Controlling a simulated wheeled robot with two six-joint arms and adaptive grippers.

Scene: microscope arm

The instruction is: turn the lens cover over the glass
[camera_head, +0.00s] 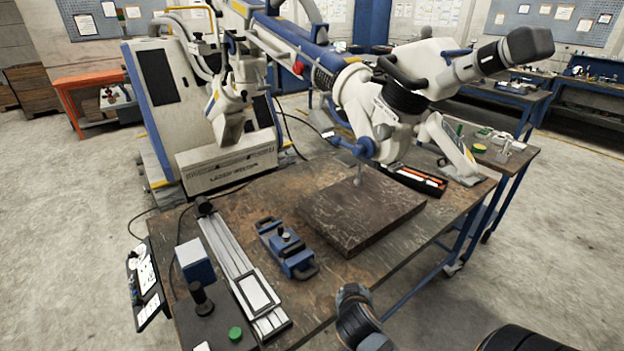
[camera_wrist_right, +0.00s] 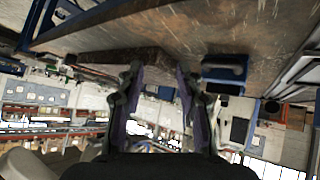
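The microscope (camera_head: 385,110) is a white head with dark eyepieces, hanging over the table's back right on a jointed arm. A blue part with a rounded end (camera_head: 367,148) sits on its underside; I cannot tell for sure whether this is the lens cover. A small pale upright piece (camera_head: 357,180) shows below it, above a dark brown slab (camera_head: 365,210); I cannot make out the glass. My right gripper (camera_wrist_right: 160,75) is open and empty in the right wrist view, its two fingers apart, near the table edge. My left gripper is in neither view.
On the table (camera_head: 290,185) are a blue clamp (camera_head: 285,248), a white rail device (camera_head: 240,272), a control box with a green button (camera_head: 235,333) and a tray of orange-handled tools (camera_head: 415,180). A dark arm part of mine (camera_head: 358,315) is at the front edge.

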